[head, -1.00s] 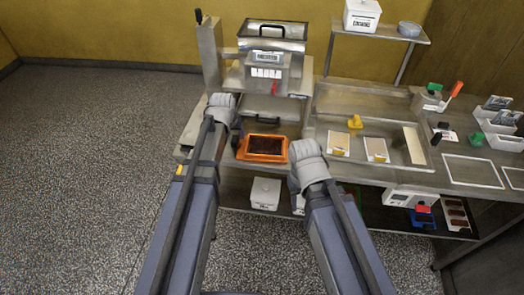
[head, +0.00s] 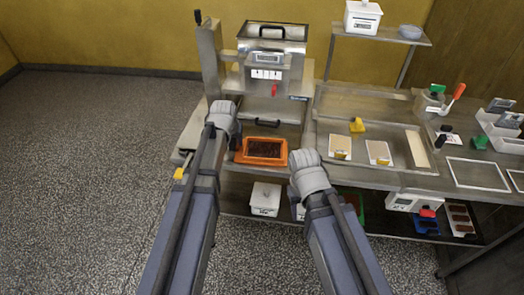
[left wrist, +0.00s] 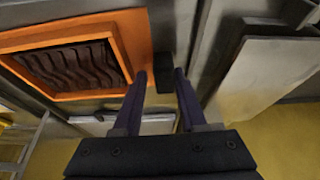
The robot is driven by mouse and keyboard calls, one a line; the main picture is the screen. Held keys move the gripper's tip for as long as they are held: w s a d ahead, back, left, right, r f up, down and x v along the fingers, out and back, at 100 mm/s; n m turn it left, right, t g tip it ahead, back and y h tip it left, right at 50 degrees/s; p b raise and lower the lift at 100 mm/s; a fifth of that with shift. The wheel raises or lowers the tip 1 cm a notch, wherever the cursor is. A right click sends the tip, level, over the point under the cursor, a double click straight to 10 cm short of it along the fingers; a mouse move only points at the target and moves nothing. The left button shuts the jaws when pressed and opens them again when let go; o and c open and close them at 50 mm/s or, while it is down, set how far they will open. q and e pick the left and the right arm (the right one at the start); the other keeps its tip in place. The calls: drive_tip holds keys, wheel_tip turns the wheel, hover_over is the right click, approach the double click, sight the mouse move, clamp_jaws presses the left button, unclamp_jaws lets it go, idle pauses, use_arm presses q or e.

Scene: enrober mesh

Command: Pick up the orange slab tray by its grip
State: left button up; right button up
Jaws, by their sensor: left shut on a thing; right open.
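The orange slab tray (head: 240,157) has a dark brown ridged slab in it and sits at the front of the steel machine, between my two arms in the head view. In the left wrist view the tray (left wrist: 132,24) is at the upper left, with its black grip (left wrist: 165,80) on its right side. My left gripper (left wrist: 161,76) has its fingers on either side of this grip and is shut on it. In the head view my left wrist hides those fingers. My right gripper (head: 306,160) is just right of the tray, empty and open; its fingertips are hidden.
The steel machine (head: 268,60) with a red lever stands behind the tray. To the right the counter holds two pale cards (head: 340,147), a yellow piece (head: 357,125) and a white-outlined area (head: 475,173). A white tub (head: 265,197) is on the lower shelf.

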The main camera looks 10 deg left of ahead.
use_arm(q)
clamp_jaws()
drive_tip(key=shift+r, duration=0.1)
